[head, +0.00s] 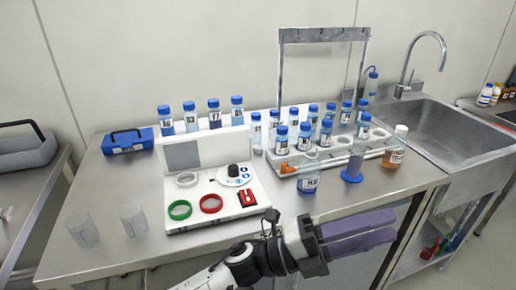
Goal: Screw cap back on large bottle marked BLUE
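A large clear bottle (308,182) with a dark-lettered white label stands upright at the front of the bench, right of the white panel. Its mouth shows no cap; the label is too small to read surely. A clear upright vessel with a blue base (352,177) stands to its right. I cannot pick out the large bottle's loose cap. My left gripper (385,232) is in front of the bench's front edge, below and right of the bottle, with its purple-grey fingers pointing right. They look close together, but any gap is unclear. My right gripper is not in view.
Several blue-capped small bottles (237,112) stand along the back and in a rack. A white panel unit (215,205) with green and red rings is left of the bottle. An amber bottle (394,157) stands right, near the sink (450,130). Two clear cups (132,221) stand front left.

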